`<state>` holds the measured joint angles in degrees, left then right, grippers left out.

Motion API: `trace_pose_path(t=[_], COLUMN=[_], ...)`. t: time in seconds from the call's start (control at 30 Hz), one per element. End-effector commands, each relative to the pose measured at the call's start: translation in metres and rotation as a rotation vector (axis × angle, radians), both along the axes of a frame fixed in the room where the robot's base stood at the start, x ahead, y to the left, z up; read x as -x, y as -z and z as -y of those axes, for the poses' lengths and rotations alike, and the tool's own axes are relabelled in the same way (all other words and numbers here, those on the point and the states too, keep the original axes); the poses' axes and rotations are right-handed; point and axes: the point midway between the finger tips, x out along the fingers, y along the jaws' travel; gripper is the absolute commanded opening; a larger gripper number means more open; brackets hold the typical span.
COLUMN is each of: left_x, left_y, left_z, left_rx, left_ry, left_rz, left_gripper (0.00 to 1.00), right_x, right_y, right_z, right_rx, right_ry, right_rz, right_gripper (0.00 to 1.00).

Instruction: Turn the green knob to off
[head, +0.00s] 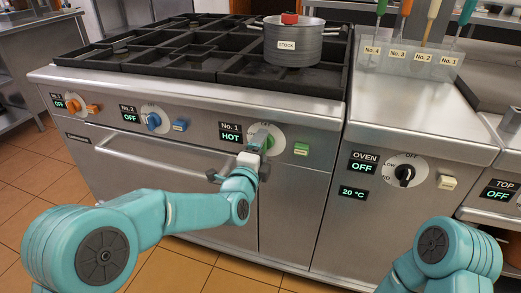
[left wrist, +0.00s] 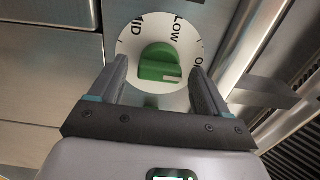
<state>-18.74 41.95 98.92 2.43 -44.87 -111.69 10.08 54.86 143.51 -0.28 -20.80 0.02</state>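In the left wrist view the green knob (left wrist: 160,63) lies between the fingertips of my left gripper (left wrist: 158,68), with a gap on each side. The dial (left wrist: 185,32) shows MID, LOW and part of a word starting with O. My left gripper (head: 251,154) is open in front of the knob and partly covers its dial in the head view. My right arm is at the lower right; its gripper is out of view.
An orange knob (head: 74,105) and a blue knob (head: 152,121) sit to the left, both with OFF displays. A green switch (head: 301,149) is close on the right. A black oven knob (head: 404,174) is further right. A stock pot (head: 292,45) stands on the grates.

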Motion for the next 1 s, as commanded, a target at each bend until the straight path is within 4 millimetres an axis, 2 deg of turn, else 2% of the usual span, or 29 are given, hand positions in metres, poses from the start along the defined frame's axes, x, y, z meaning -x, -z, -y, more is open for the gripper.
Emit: trace_pose_path(t=[0.23,0.37,0.47,0.8,1.0], left_x=[0.001,0.011,0.029,0.112,0.144], left_y=[0.000,-0.001,-0.001,-0.001,0.000], left_z=[0.000,-0.004,-0.010,-0.036,-0.047], left_rx=[0.002,0.001,0.001,0.002,0.001], left_ry=[0.000,0.000,0.000,0.000,0.000], left_rz=[-0.002,-0.003,-0.003,-0.002,0.000], left_gripper=[0.77,0.77,0.77,0.77,0.77], right_x=[0.000,0.000,0.000,0.000,0.000], right_y=[0.000,-0.001,-0.003,-0.008,-0.009], right_z=[0.000,0.000,0.000,0.000,0.000], right_rx=[0.000,0.000,0.000,0.000,0.000], right_ry=[0.000,0.000,0.000,0.000,0.000], right_rz=[0.000,0.000,0.000,0.000,0.000], right_gripper=[0.43,0.43,0.43,0.43,0.43])
